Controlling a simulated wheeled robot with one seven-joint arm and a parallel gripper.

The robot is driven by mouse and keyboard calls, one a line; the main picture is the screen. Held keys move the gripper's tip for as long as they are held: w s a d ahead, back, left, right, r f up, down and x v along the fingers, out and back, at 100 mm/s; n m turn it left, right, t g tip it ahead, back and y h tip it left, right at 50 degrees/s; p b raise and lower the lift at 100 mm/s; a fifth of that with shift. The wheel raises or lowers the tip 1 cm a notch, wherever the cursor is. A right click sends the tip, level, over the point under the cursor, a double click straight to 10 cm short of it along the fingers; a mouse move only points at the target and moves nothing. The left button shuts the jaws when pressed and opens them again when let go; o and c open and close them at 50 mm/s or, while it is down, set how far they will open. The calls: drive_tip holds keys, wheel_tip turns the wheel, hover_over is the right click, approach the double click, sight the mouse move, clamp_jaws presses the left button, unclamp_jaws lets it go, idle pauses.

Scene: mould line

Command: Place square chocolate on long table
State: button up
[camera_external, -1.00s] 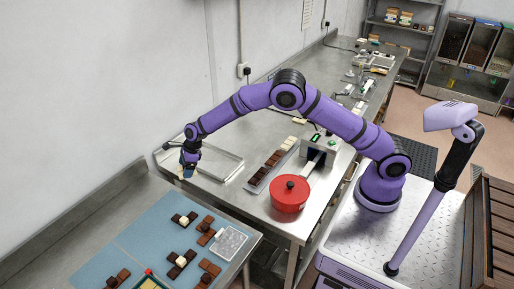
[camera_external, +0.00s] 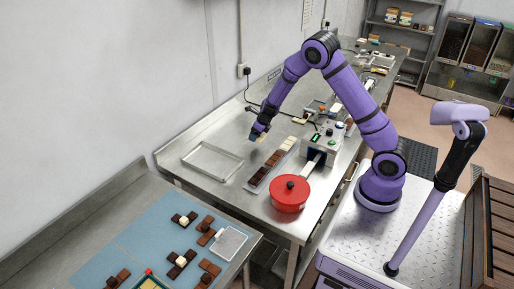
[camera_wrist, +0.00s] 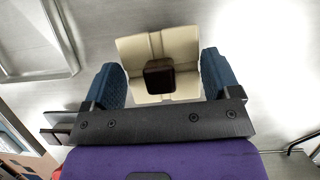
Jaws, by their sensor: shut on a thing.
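My gripper (camera_external: 259,133) is above the long steel table (camera_external: 226,122), and the table also shows below it in the wrist view (camera_wrist: 270,50). In the wrist view my gripper (camera_wrist: 160,80) has its blue pads on either side of a square chocolate (camera_wrist: 135,55). This piece is cream-coloured and grooved, with a small dark brown block on top. The gripper is shut on it and holds it above the table. In the external view the held piece is small and mostly hidden by the fingers.
An empty metal tray (camera_external: 184,156) lies left of my gripper. A strip of dark, brown and cream chocolates (camera_external: 270,164) and a red pot (camera_external: 290,194) stand to the right. A blue mat (camera_external: 140,235) with chocolates covers the nearer table. Bare steel lies around the tray.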

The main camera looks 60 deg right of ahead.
sight(263, 135)
drive_tip(key=shift+s+d+m, duration=0.4)
drive_tip(key=shift+s+d, duration=0.7)
drive_tip(key=shift+d, duration=0.25)
drive_tip(key=w+d, duration=0.1)
drive_tip(key=w, duration=0.4)
drive_tip(key=w+d+f, duration=0.1)
drive_tip(key=w, duration=0.4)
drive_tip(key=w+d, duration=0.1)
drive_tip(key=w, duration=0.5)
drive_tip(key=shift+f, duration=0.4)
drive_tip(key=shift+s+f, duration=0.1)
drive_tip(key=shift+f, duration=1.5)
drive_tip(key=shift+f, duration=0.1)
drive_tip(key=o, duration=0.8)
